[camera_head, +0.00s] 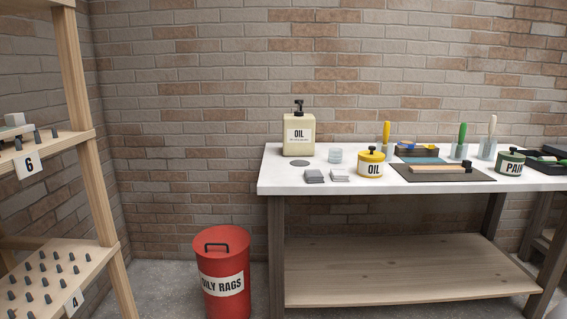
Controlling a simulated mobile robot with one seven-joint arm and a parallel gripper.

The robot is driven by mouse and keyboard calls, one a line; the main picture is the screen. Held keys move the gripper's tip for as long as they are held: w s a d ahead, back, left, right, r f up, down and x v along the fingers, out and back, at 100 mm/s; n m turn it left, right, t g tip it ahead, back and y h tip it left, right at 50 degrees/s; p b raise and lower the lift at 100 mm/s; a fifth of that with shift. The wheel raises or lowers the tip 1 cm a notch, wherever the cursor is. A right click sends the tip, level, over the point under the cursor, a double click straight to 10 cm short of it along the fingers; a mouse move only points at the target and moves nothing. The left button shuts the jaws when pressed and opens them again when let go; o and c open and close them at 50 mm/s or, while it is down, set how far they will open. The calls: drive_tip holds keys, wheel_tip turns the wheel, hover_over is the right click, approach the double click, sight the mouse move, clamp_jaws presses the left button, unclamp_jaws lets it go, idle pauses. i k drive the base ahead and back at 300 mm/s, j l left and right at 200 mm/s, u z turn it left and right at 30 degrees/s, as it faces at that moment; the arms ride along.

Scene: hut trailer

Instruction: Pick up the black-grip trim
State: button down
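I cannot make out for certain a black-grip trim in the head view. Three upright handled tools stand in clear jars on the white workbench (300,182): a yellow one (386,133), a green one (462,134) and a white one (493,126). A black tray (545,166) at the bench's right end holds dark items too small to identify. A pale wooden piece (437,168) lies on a dark mat (480,175). My gripper is not in view.
An oil dispenser (299,136), a yellow oil can (370,166), a green paint can (510,164) and grey pads (315,176) stand on the bench. A red oily-rags bin (222,245) stands left of it. A wooden rack (85,140) is far left. The lower shelf (400,270) is empty.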

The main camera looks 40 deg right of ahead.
sight(466, 165)
drive_tip(key=z, duration=2.05)
drive_tip(key=i+l+u, duration=0.3)
drive_tip(key=i+l, duration=0.15)
drive_tip(key=i, duration=0.35)
drive_tip(key=i+l+u, duration=0.25)
drive_tip(key=i+l, duration=0.35)
drive_tip(key=i, duration=0.15)
drive_tip(key=i+l+u, duration=0.1)
drive_tip(key=i, duration=0.4)
drive_tip(key=i+l+u, duration=0.1)
drive_tip(key=i+l, duration=0.3)
drive_tip(key=i, duration=0.1)
